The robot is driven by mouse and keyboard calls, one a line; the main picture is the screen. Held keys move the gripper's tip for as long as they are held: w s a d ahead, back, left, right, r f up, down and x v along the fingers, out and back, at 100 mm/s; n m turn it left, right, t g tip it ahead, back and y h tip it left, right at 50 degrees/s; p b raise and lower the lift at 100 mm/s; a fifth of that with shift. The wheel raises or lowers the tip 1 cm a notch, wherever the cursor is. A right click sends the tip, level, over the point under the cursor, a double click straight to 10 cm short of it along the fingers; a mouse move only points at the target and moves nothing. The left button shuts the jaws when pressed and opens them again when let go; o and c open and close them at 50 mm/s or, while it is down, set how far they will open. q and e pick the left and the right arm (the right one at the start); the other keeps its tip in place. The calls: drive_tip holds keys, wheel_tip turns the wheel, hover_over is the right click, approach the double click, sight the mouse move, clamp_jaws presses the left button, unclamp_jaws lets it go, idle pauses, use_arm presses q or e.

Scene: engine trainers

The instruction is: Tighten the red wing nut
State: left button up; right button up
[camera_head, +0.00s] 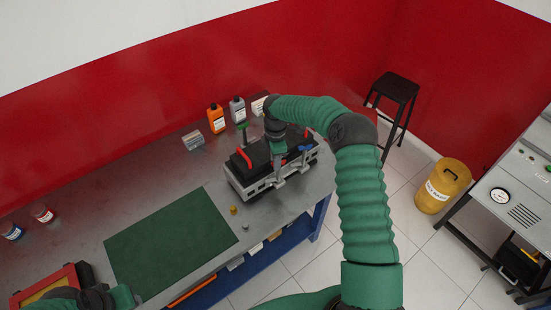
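The engine trainer (262,186), a dark block on a grey metal frame, stands on the workbench. A slim red part (243,158) sits at its left end and another red piece shows near its right end; which is the red wing nut is too small to tell. My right gripper (279,167) points down over the middle of the engine, right of the left red part. Its fingers are small and partly merge with the engine, so their opening and any contact are unclear. My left gripper (124,297) is at the lower left, near the green mat's front edge, its fingers indistinct.
The workbench carries a green mat (170,245), an orange bottle (216,118), a grey bottle (238,110) and small jars (42,213). A red box (48,285) lies near my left arm. A stool (397,92) and yellow canister (442,186) stand to the right.

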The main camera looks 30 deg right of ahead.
drive_tip(key=shift+a+r, duration=0.1)
drive_tip(key=shift+c, duration=0.5)
clamp_jaws()
drive_tip(key=shift+m, duration=0.4)
drive_tip(key=shift+w+d+r+m+b, duration=0.15)
drive_tip(key=shift+m+b, duration=0.25)
drive_tip(key=shift+m, duration=1.7)
drive_tip(key=shift+w+d+f+m+b, duration=0.15)
drive_tip(key=shift+m+b, duration=0.25)
drive_tip(key=shift+m, duration=1.7)
drive_tip(key=shift+w+d+r+m+b, duration=0.2)
drive_tip(key=shift+m+b, duration=0.2)
drive_tip(key=shift+m, duration=1.7)
